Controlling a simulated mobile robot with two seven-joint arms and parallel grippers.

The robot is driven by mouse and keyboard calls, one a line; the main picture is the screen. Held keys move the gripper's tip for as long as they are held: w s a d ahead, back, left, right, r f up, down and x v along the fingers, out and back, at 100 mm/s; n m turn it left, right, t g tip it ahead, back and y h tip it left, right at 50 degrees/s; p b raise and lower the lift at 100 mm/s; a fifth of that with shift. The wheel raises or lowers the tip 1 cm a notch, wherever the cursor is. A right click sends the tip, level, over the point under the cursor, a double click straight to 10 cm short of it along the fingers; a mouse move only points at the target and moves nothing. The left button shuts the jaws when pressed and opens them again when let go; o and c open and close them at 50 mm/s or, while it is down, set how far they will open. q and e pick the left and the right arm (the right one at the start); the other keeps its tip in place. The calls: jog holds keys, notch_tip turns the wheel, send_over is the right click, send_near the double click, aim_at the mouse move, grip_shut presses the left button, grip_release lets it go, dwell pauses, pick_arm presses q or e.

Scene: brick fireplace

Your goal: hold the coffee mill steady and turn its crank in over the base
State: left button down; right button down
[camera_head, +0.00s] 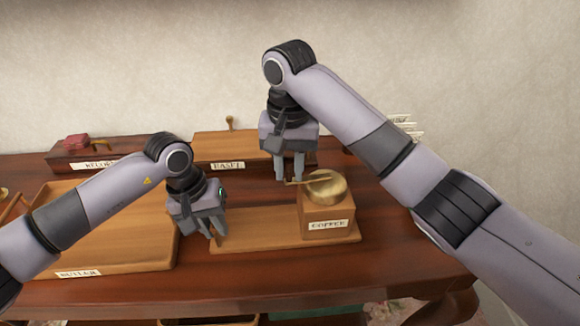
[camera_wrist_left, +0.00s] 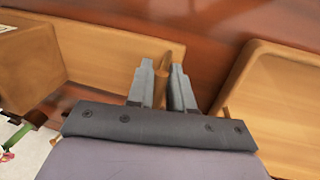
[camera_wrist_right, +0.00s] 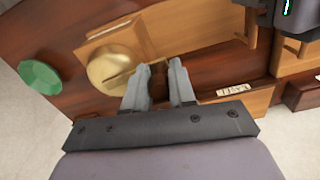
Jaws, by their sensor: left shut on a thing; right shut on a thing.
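The coffee mill (camera_head: 318,214) is a wooden box labelled COFFEE with a brass dome (camera_head: 329,188), upright on the right end of a long wooden base (camera_head: 258,230). Its thin crank (camera_head: 305,181) points left from the dome, reaching past the box's left side. My right gripper (camera_head: 289,179) is shut on the crank's dark knob (camera_wrist_right: 158,82), which its fingers partly hide; the dome also shows in the right wrist view (camera_wrist_right: 112,68). My left gripper (camera_head: 213,233) is shut on a wooden peg-like grip (camera_wrist_left: 162,82) at the base's left end.
A shallow wooden tray (camera_head: 170,250) lies left of the base. Two labelled boxes stand behind, a dark one (camera_head: 135,159) with a red item (camera_head: 76,141) on top and a lighter one (camera_head: 222,147). A green faceted object (camera_wrist_right: 40,77) shows beyond the mill. The table's front strip is clear.

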pick_arm(q)
jog(key=shift+f, duration=0.1)
pick_arm(e)
jog(key=shift+d, duration=0.1)
jog(key=c, duration=0.9)
grip_release()
jog(key=shift+r, duration=0.1)
notch_tip(320, 180, up, 12)
jog(key=shift+f, duration=0.1)
pick_arm(q)
jog(key=c, duration=0.9)
grip_release()
